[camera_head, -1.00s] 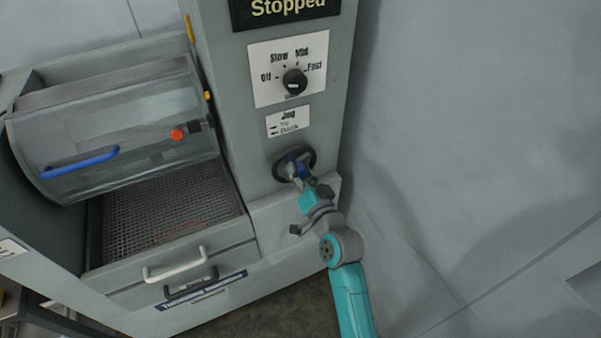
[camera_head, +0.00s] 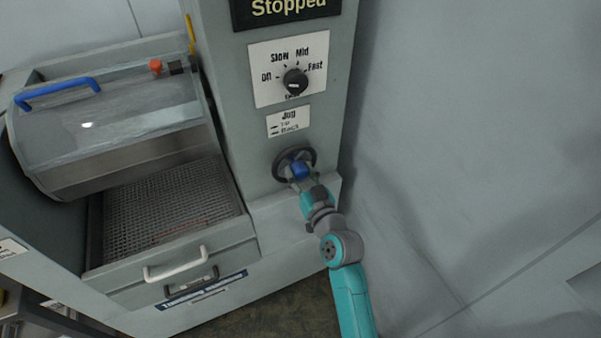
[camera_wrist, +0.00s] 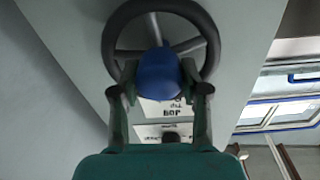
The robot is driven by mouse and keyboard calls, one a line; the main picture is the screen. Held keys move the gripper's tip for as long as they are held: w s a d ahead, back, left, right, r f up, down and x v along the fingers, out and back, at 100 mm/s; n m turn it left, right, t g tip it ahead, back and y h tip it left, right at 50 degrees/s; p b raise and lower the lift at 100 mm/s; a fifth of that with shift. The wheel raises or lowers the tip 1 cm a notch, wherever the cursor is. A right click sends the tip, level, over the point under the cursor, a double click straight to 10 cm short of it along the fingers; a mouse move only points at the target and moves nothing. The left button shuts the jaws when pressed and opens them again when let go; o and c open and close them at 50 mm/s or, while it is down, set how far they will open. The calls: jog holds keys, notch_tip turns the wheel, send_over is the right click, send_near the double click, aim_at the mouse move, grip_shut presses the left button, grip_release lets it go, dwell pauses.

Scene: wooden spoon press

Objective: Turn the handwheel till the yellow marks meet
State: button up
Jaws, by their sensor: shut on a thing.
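The black handwheel (camera_head: 281,164) is on the lower front of the grey column, below the jog label. Its spoked rim (camera_wrist: 112,32) fills the top of the wrist view. My gripper (camera_head: 304,179) is shut on the wheel's blue knob (camera_head: 299,169), with a finger on each side of the knob (camera_wrist: 157,72) in the wrist view. The yellow marks (camera_head: 190,36) show at the column's left edge beside the clear drum cover (camera_head: 110,122). They look close together, but they are too small to tell if they meet exactly.
The display above reads "Stopped". The speed dial (camera_head: 295,83) is above the jog label (camera_head: 288,122). A mesh tray with a white handle (camera_head: 176,262) is below. The right wall is bare.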

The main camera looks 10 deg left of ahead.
dwell(0.3)
jog(key=o, duration=1.1)
jog(key=shift+o, duration=0.2)
jog(key=v, duration=1.2)
jog(key=s+d+f+m+h, duration=0.25)
jog(key=s+d+f, duration=0.25)
jog(key=s+d, duration=0.3)
jog(key=s+d+f+m+h, duration=0.1)
jog(key=s+d+f+h, duration=0.4)
jog(key=s, duration=0.5)
jog(key=s+d+r+h, duration=0.1)
jog(key=s+d+r, duration=0.2)
jog(key=s, duration=0.8)
jog(key=s+d+r+m+h, duration=0.1)
jog(key=s+d, duration=0.3)
jog(key=s, duration=0.7)
jog(key=shift+d+r+g, duration=0.2)
jog(key=shift+r+g, duration=0.2)
jog(key=shift+r, duration=0.5)
